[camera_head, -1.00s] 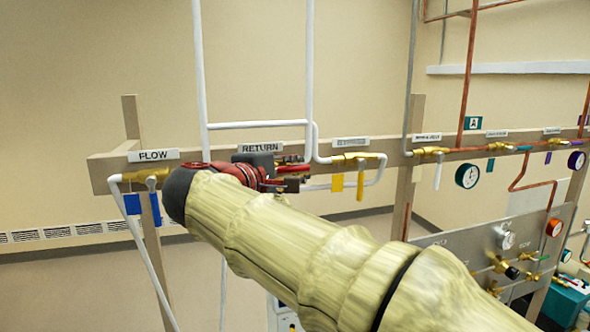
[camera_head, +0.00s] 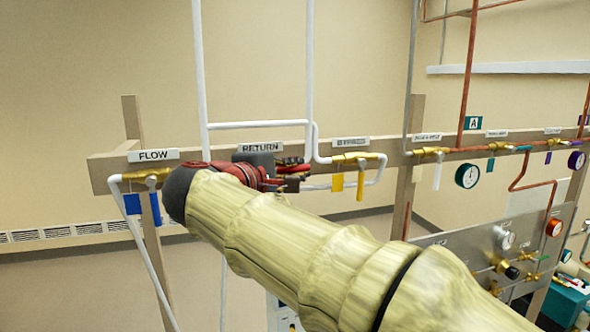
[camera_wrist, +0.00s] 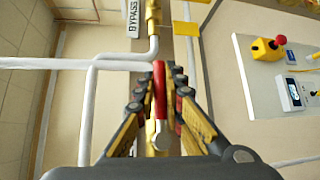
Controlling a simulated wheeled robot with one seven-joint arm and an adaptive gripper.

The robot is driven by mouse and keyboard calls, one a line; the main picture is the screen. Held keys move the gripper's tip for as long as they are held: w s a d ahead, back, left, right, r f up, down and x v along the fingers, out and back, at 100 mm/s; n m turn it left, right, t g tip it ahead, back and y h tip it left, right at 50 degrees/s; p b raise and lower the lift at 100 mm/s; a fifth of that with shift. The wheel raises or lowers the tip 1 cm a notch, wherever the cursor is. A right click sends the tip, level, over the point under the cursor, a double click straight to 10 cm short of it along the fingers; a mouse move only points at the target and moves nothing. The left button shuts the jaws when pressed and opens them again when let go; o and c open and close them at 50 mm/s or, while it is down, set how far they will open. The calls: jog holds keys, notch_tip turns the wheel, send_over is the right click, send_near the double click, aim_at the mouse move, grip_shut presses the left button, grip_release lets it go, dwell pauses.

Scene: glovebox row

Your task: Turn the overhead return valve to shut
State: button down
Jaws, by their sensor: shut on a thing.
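The return valve's red lever handle (camera_wrist: 160,88) shows in the wrist view between the black-padded fingers of my gripper (camera_wrist: 158,98). The fingers are closed on it from both sides. Brass valve body (camera_wrist: 160,150) shows partly below the handle. In the head view my gripper (camera_head: 281,176) is at the rail just under and right of the RETURN sign (camera_head: 260,147). My wrist and fingers hide most of the valve there; a bit of red (camera_head: 294,169) shows among the fingers. I cannot tell the lever's exact angle to its pipe.
The FLOW valve (camera_head: 150,176) with a blue handle is left of my wrist. The bypass valve (camera_head: 356,158) with a yellow handle is close on the right. White pipes (camera_head: 308,70) rise beside my gripper. A gauge panel (camera_head: 470,252) stands at the lower right.

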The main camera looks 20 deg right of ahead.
jog(key=shift+f, duration=0.15)
jog(key=a+f+m+g+y+b, duration=0.2)
jog(key=a+f+m+y, duration=0.4)
jog(key=y, duration=0.7)
jog(key=shift+m+g+y, duration=0.3)
jog(key=shift+m, duration=0.8)
jog(key=shift+f, duration=0.1)
jog(key=c, duration=1.9)
grip_release()
jog(key=shift+a, duration=0.1)
jog(key=shift+r, duration=0.2)
jog(key=v, duration=1.2)
jog(key=shift+f, duration=0.1)
